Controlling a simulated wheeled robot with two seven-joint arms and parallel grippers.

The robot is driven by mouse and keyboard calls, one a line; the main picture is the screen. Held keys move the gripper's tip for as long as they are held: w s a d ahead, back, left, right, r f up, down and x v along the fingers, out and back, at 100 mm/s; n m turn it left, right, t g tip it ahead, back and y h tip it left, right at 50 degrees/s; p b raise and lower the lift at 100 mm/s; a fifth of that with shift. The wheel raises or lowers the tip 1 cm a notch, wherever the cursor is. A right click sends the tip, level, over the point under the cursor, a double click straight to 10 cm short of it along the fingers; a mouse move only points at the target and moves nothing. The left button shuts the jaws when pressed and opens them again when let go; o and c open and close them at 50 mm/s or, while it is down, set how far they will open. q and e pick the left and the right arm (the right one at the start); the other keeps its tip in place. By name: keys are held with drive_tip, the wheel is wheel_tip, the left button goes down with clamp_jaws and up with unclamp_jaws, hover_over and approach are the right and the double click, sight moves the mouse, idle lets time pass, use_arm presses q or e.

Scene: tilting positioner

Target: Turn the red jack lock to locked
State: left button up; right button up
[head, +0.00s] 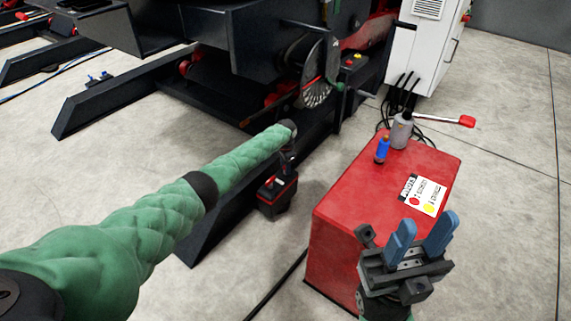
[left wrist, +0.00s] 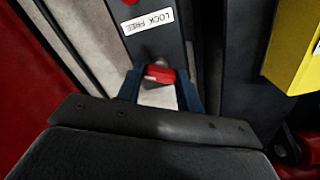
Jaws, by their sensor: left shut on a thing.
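The red jack lock (left wrist: 160,74) shows in the left wrist view as a small red handle on a dark bar, just below a white label (left wrist: 148,20) reading LOCK FREE, upside down. My left gripper (left wrist: 159,90) is shut on it, one blue finger on each side. Whether the handle sits at locked or free I cannot tell. In the head view my left arm reaches to the machine's dark base, and its fingers and the lock are not clearly visible. My right gripper (head: 421,240) is open and empty, fingers apart, in front of the red cabinet.
A yellow part (left wrist: 292,45) stands right of the lock. Bare floor lies at far right.

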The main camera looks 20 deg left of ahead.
use_arm(q)
drive_tip(key=m, duration=0.2)
drive_tip(key=shift+m+p, duration=0.3)
drive_tip(key=shift+m, duration=0.1)
drive_tip(key=m, duration=0.7)
drive_tip(key=shift+m, duration=1.1)
drive_tip(key=o, duration=1)
